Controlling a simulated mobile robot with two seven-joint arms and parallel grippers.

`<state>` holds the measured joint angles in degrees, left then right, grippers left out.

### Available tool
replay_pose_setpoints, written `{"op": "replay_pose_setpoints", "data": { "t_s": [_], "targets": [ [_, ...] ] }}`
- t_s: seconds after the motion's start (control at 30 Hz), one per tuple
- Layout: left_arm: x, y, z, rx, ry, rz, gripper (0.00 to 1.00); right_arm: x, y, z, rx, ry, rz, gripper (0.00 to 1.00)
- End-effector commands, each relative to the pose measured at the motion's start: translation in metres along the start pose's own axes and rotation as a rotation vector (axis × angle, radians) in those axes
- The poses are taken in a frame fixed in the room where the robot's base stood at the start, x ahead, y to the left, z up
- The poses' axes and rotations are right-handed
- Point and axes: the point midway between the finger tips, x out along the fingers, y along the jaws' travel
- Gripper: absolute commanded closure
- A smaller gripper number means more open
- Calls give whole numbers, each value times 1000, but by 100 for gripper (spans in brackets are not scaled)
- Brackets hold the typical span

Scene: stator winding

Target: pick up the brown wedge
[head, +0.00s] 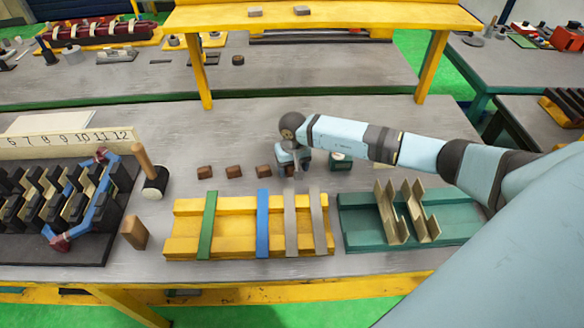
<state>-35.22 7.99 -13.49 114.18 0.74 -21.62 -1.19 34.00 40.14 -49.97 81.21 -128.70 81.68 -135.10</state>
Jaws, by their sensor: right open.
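Several small brown wedges stand in a row on the grey bench behind the yellow tray; three show clearly, a left one (204,172), a middle one (233,171) and a right one (263,170). My right gripper (292,172) points down at the right end of this row. It is open, with a brown piece at its fingers, partly hidden by them; I cannot tell whether they touch it. A larger brown block (135,232) stands apart at the left, near the mallet. My left gripper is not in view.
A yellow tray (180,245) holds green, blue and grey strips in front of the row. A green tray (360,235) with bent tan pieces is to its right. A mallet (154,182) and the slotted black stator (60,205) are left. Yellow shelf legs (200,75) stand behind.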

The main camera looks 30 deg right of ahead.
Motion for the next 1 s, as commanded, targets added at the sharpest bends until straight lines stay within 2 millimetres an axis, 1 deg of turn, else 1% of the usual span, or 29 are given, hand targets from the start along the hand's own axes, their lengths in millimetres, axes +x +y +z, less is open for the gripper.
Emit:
{"op": "replay_pose_setpoints", "data": {
  "t_s": [0.1,0.17,0.2,0.27,0.3,0.33,0.6,0.77,0.87,0.97,1.0],
  "targets": [
    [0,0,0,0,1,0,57,0,0,0,0,1,0,34],
    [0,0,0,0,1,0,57,0,0,0,0,1,0,48],
    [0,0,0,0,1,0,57,0,0,0,0,1,0,57],
    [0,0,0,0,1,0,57,0,0,0,0,1,0,71],
    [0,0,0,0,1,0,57,0,0,0,0,1,0,80],
    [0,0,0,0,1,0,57,0,0,0,0,1,0,87],
    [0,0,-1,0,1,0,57,-1,0,0,0,1,-1,88],
    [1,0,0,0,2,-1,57,-8,0,-1,0,4,-1,88],
    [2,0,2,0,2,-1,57,-19,1,-2,0,5,0,88],
    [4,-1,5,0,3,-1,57,-40,0,-2,-1,8,-1,88],
    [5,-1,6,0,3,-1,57,-49,1,-2,-1,6,-1,88]
  ]
}}
